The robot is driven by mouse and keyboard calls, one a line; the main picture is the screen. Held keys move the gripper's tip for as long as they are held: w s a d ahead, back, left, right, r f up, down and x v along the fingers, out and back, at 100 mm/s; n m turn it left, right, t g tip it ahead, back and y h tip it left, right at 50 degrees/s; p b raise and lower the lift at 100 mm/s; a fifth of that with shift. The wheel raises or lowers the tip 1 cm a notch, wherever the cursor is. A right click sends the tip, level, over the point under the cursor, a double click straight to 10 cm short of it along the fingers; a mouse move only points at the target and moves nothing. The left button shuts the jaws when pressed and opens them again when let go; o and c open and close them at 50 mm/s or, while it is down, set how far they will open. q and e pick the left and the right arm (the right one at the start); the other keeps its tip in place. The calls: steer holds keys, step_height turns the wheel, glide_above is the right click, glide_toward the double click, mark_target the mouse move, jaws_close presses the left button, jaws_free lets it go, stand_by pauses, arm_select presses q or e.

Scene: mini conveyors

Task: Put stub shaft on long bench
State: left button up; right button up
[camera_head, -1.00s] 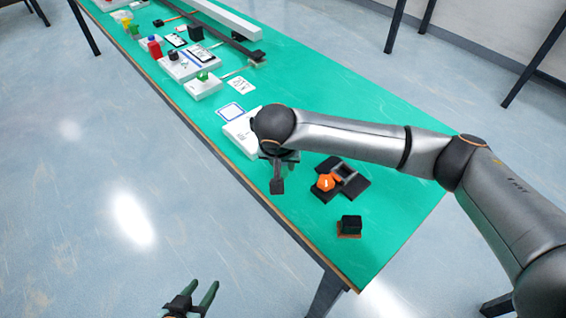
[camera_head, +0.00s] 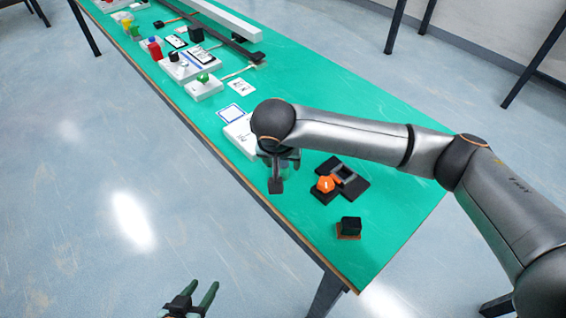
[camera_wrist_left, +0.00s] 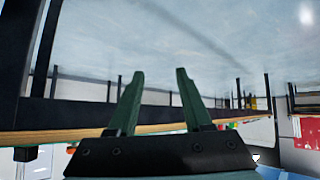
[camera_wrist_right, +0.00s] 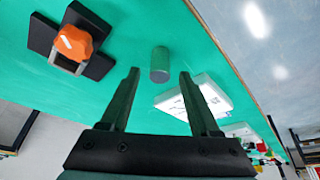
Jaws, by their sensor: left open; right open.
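A grey-green cylinder (camera_wrist_right: 159,66), which looks like the stub shaft, stands on the green-topped long bench (camera_head: 395,215) in the right wrist view. My right gripper (camera_wrist_right: 159,78) is open, with its fingertips on either side of the cylinder in the picture and a gap at each side. I cannot tell how far the cylinder lies beyond the tips. In the head view my right gripper (camera_head: 278,178) hangs over the bench's near edge, and its wrist largely hides the cylinder. My left gripper (camera_head: 203,287) is open and empty, off the bench; it also shows in the left wrist view (camera_wrist_left: 159,78).
A black fixture with an orange knob (camera_head: 325,184) is right of my right gripper. A black block on a brown base (camera_head: 349,227) is nearer the front. A white plate (camera_head: 240,134) lies partly behind my wrist. Several small items and a conveyor line the far bench.

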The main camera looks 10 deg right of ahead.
steer(key=p+v, duration=0.1)
steer(key=v, duration=0.8)
steer(key=shift+r, duration=0.35)
stand_by(1.5)
